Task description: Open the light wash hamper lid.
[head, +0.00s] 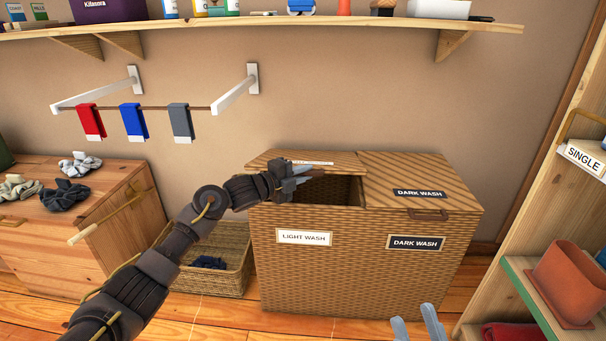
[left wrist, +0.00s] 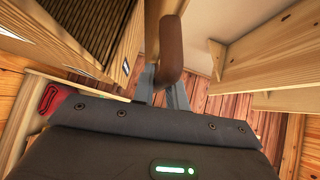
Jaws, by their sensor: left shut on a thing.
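The wicker hamper (head: 330,265) has two lids, with a light wash label (head: 304,237) on its left front. The light wash lid (head: 335,158) is tilted up, and a dark gap (head: 335,190) shows under it. My left gripper (head: 300,172) is at that lid's front edge, shut on its brown handle (left wrist: 171,48), which shows between the fingers (left wrist: 160,90) in the left wrist view. The dark wash lid (head: 430,180) lies closed. My right gripper (head: 418,326) shows only its fingertips at the bottom of the head view, apart and empty.
A low basket (head: 235,270) with dark cloth stands left of the hamper. A wooden chest (head: 120,210) with socks is further left. A sock rail (head: 155,107) and a shelf (head: 350,27) are on the wall above. A shelving unit (head: 535,220) stands at the right.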

